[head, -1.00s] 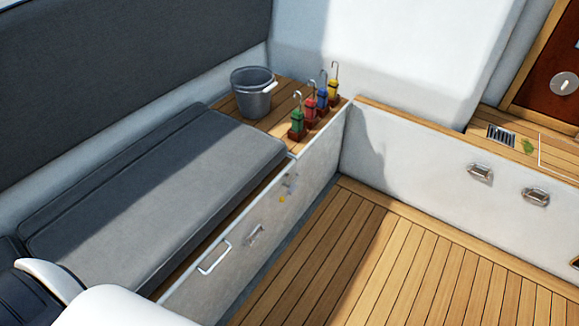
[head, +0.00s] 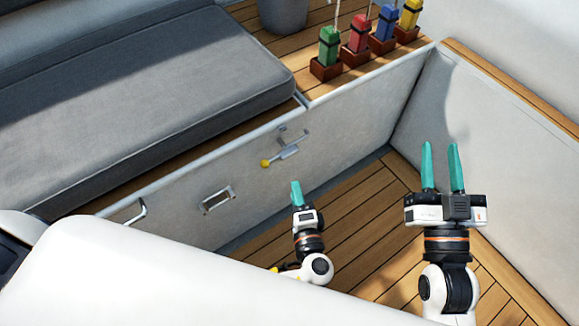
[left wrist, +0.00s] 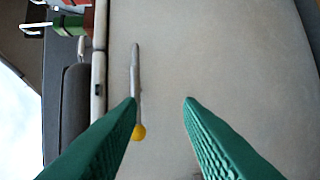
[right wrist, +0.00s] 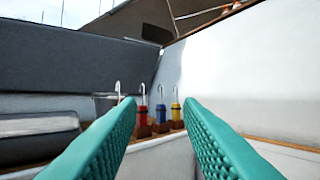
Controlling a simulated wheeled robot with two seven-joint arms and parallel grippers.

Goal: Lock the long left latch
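The long latch is a thin metal bar with a yellow knob (head: 265,163) at one end and a bracket (head: 290,145) at the other, on the pale bench front. It lies slanted there. In the left wrist view the bar (left wrist: 136,75) appears ahead, near the left finger, with its yellow knob (left wrist: 139,132) partly bordered by that finger. My left gripper (head: 296,188) is in front of the bench, below and right of the knob, apart from it. Its fingers are open and empty in the left wrist view. My right gripper (head: 441,160) is raised at the right, open and empty.
A metal recessed latch (head: 217,199) and a handle (head: 128,213) sit further left on the bench front. Green (head: 328,47), red, blue and yellow handled items stand on the wooden ledge near a grey bucket (head: 283,12). A pale wall (head: 480,120) stands at the right.

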